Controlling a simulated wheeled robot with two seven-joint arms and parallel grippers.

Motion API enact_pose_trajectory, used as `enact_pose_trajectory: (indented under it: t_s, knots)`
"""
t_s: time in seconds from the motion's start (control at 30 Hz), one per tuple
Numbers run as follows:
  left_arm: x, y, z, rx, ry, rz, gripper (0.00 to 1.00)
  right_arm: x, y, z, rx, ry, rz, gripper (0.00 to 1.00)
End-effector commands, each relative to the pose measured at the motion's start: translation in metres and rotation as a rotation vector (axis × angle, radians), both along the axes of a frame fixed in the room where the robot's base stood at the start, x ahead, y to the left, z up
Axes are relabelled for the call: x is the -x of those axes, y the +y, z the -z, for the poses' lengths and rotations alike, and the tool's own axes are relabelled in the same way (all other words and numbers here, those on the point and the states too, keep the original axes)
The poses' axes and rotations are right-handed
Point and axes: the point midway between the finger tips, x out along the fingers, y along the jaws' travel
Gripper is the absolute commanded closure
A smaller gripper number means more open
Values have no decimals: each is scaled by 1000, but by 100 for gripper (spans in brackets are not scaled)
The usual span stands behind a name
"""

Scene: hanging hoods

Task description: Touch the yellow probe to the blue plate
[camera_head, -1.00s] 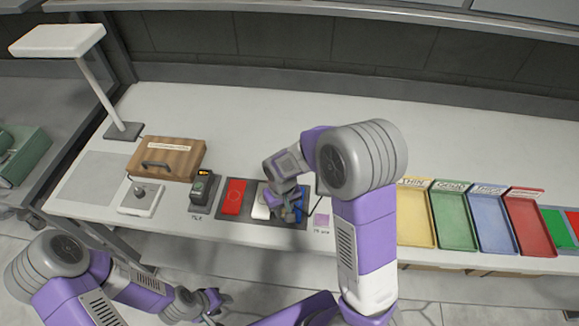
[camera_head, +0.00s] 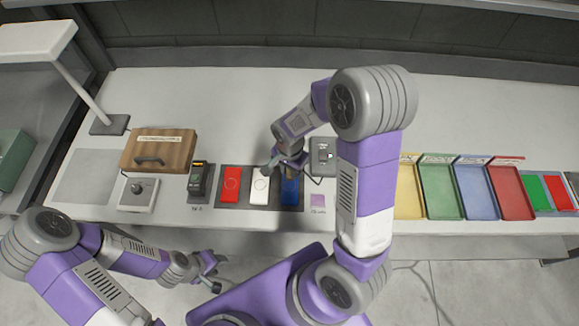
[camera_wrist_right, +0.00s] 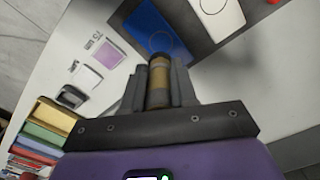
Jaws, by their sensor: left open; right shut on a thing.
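The blue plate (camera_head: 289,192) lies on a dark mat, right of a white plate (camera_head: 260,190) and a red plate (camera_head: 231,184). My right gripper (camera_head: 290,162) is at the blue plate's far edge in the head view. In the right wrist view the right gripper (camera_wrist_right: 158,92) is shut on the yellow probe (camera_wrist_right: 158,73), a short brass-coloured cylinder. The probe's end overlaps the circle on the blue plate (camera_wrist_right: 150,25); I cannot tell whether they touch. My left gripper (camera_head: 208,272) is open and empty in front of the table.
A grey device (camera_head: 323,155) stands right of my right gripper. A black meter (camera_head: 198,182), a knob box (camera_head: 138,194) and a wooden case (camera_head: 160,150) stand left. Coloured trays (camera_head: 437,192) stand right. The table's back middle is clear.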

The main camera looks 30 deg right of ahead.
Motion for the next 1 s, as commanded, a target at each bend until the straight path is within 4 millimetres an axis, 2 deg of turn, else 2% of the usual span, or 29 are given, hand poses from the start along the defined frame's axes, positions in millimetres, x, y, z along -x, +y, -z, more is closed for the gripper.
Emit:
enact_pose_trajectory:
  t_s: [0.53, 1.0]
  knots:
    - [0, 0, 42, 0, 1, 0, 57, 0, 0, 53, 0, 1, -3, 100]
    - [0, 0, 44, 0, 0, 0, 57, 0, 0, 57, 0, 0, -4, 100]
